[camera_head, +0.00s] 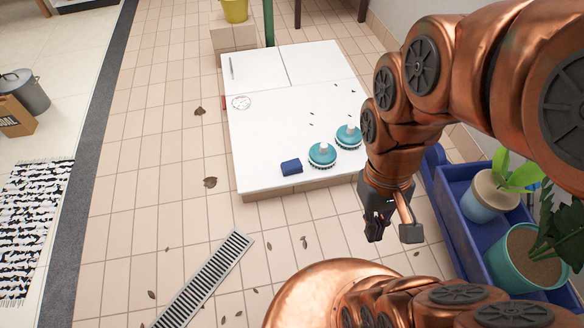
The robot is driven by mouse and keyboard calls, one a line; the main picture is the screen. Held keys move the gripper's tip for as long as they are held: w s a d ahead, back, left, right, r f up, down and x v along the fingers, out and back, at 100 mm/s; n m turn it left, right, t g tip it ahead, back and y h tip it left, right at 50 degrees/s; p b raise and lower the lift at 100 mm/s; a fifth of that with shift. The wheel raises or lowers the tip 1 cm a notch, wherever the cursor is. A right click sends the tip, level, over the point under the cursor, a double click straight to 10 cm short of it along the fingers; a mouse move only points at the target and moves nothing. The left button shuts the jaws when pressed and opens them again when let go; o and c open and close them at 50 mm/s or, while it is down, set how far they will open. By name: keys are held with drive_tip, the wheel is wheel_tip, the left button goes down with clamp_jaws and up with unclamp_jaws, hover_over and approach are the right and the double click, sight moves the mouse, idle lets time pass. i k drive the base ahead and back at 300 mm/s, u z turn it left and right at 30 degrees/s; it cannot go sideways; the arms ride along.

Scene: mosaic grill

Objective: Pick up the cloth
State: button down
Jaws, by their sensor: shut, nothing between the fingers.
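No cloth is clearly recognisable. A small dark blue item (291,167) lies near the front edge of the low white platform (265,125); I cannot tell whether it is a folded cloth or a sponge. My gripper (375,236) points down, off the platform's front right corner, to the right of the blue item and nearer to me. Its dark fingers are shut and empty, apart from everything.
Two teal round brushes (321,155) (348,136) sit right of the blue item. A blue planter box (450,200) with potted plants stands at the right. A floor drain grate (205,280) and scattered leaves lie on the tiles.

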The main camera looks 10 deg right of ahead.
sight(293, 167)
drive_tip(key=z, duration=2.1)
drive_tip(key=k, duration=1.5)
drive_tip(key=u, duration=0.6)
drive_tip(key=i, duration=0.8)
drive_tip(key=u, duration=1.05)
drive_tip(key=i, duration=0.9)
drive_tip(key=u, duration=0.95)
